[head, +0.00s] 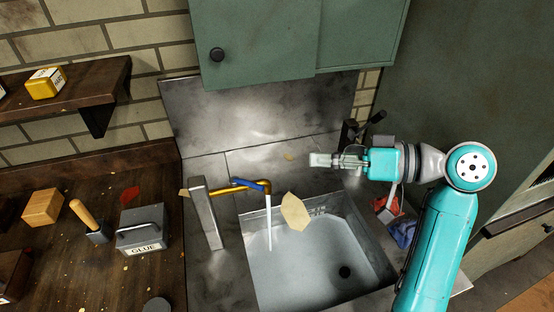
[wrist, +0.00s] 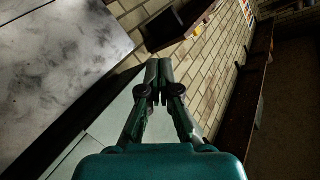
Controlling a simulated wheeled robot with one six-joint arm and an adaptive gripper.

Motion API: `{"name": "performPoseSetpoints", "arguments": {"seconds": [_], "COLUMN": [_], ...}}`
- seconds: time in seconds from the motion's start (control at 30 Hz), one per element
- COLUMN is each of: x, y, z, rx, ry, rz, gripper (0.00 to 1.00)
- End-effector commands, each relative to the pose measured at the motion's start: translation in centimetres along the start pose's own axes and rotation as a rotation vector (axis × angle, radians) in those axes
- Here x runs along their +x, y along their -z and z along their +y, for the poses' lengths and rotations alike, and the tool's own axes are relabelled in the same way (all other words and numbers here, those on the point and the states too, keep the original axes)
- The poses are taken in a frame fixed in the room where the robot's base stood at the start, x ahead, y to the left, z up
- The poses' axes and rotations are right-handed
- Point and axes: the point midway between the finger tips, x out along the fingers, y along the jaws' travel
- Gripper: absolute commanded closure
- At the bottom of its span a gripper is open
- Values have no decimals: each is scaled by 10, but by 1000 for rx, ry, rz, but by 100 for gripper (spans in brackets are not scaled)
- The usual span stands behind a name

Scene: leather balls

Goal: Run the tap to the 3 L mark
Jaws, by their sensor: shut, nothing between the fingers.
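The tap has a grey post (head: 207,213) and a brass spout (head: 232,188) with a blue piece (head: 252,183) on top. A thin pale stream (head: 269,222) runs from the spout's end down into the sink (head: 249,262). A dark round drain (head: 344,272) shows in the sink floor; I cannot tell the water level. Small faint marks (head: 318,209) show on the sink's back wall, too small to read. My gripper (head: 318,160) is shut and empty, above the counter behind the sink, right of the tap. It also shows shut in the wrist view (wrist: 159,68).
A cream scrap (head: 295,211) shows over the sink's back edge. A dark handled fitting (head: 365,125) stands behind my gripper. Red and blue cloths (head: 402,232) lie right of the sink. A GLUE box (head: 142,232) and wooden-handled tool (head: 88,220) stand left. A green cabinet (head: 255,45) hangs above.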

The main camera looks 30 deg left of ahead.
Motion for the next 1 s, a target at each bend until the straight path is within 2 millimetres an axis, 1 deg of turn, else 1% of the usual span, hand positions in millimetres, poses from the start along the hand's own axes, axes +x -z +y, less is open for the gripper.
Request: {"name": "performPoseSetpoints", "arguments": {"seconds": [0.13, 0.27, 0.7, 0.83, 1.0], "x": [5, 21, 102, 105, 108], "y": [0, 0, -1, -20, -35], "z": [-4, -4, -3, -3, -3], "rx": [20, 19, 19, 20, 19], "ry": [-3, -1, -1, -4, -4], "rz": [-11, -10, -10, -9, -9], "gripper": [100, 100, 100, 100, 100]}}
